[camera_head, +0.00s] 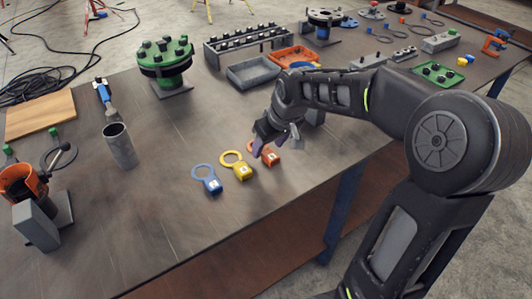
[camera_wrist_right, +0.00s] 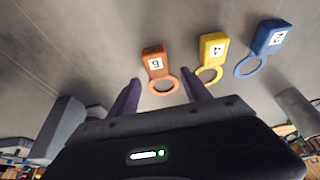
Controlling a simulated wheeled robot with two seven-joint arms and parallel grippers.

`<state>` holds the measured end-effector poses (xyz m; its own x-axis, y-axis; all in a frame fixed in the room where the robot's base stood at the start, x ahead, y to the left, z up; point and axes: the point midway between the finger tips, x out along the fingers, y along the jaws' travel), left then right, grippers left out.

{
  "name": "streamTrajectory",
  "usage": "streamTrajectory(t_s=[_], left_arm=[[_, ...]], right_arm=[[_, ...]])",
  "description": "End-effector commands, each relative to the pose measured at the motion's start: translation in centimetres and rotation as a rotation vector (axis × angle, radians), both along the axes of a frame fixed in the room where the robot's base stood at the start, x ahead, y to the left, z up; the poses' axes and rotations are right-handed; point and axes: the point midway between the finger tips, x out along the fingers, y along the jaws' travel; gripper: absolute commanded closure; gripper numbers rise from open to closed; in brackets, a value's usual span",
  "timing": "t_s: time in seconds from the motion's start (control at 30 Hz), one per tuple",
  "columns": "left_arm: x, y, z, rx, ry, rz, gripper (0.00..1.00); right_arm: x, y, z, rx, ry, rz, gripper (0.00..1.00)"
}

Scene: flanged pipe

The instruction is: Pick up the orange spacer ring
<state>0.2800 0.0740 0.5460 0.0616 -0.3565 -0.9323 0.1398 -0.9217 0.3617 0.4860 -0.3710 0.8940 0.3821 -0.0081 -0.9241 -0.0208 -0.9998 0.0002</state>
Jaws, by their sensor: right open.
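The orange spacer ring (camera_head: 271,155) lies flat on the table, a ring with a block-shaped tab numbered 6. In the head view my right gripper (camera_head: 262,145) is above it and hides part of its ring. In the right wrist view the orange spacer ring (camera_wrist_right: 158,72) lies just beyond and between the two open fingers of my right gripper (camera_wrist_right: 158,95). Nothing is between the fingers that I can see being held. My left gripper is not in view.
A yellow ring (camera_head: 239,168) numbered 4 and a blue ring (camera_head: 208,181) numbered 2 lie close by on the left. A grey cylinder (camera_head: 120,146) and a green-bolted flange (camera_head: 166,62) stand farther left. The table (camera_head: 190,240) is clear in front of the rings.

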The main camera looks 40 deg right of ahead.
Motion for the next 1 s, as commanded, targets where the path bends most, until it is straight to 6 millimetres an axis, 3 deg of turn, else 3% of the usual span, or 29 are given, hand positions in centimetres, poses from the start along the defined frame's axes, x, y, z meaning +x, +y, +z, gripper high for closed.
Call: streamTrajectory(t_s=[0.2,0.77,1.0], left_arm=[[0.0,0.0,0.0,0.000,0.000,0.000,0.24],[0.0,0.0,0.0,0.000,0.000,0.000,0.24],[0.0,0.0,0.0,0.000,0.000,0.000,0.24]], right_arm=[[0.7,0.0,-1.9,0.000,0.001,-0.001,0.44],[0.8,0.0,-1.8,0.000,-0.001,-0.001,0.44],[0.8,0.0,-1.8,0.000,-0.001,-0.001,0.62]])
